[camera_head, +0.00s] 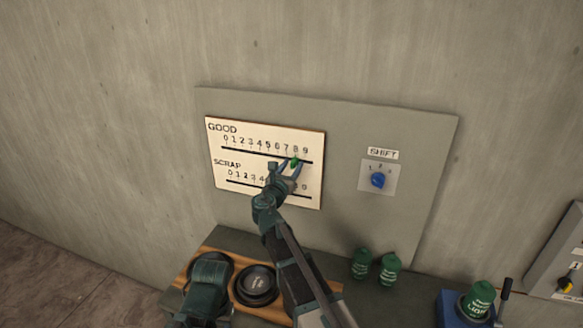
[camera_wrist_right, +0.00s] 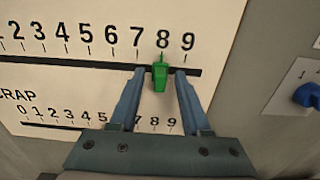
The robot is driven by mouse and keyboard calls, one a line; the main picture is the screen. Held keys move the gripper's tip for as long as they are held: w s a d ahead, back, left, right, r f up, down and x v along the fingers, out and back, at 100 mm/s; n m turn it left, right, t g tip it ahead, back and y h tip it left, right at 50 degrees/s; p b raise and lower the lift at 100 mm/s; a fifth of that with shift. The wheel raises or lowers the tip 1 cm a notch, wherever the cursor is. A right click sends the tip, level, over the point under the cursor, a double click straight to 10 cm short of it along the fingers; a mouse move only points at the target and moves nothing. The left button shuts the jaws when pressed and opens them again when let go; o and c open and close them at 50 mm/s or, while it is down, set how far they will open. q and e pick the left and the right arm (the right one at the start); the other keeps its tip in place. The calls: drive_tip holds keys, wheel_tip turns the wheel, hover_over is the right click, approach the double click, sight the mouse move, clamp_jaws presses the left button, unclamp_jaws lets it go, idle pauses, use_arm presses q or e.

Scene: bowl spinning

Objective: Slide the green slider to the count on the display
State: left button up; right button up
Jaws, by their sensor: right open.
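The green slider (camera_head: 294,162) sits on the black slot of the GOOD scale on the white panel (camera_head: 222,170). In the right wrist view the slider (camera_wrist_right: 160,75) has its pointer under the 8. My right gripper (camera_head: 287,166) is open, with one finger on each side of the slider; it also shows in the right wrist view (camera_wrist_right: 160,76). Small gaps show between fingers and slider. The SCRAP scale's slider is not seen; my gripper hides part of that scale. No count display is seen. A dark teal part at the bottom left looks like my left arm; its fingers cannot be made out.
A blue SHIFT knob (camera_head: 378,180) is on the grey board (camera_head: 345,140) to the right. Below are dark bowls (camera_head: 257,284) on a wooden board, two green containers (camera_head: 361,264), and another green one (camera_head: 478,300) in a blue holder. The wall above is bare.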

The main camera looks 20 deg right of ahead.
clamp_jaws()
idle(1.4)
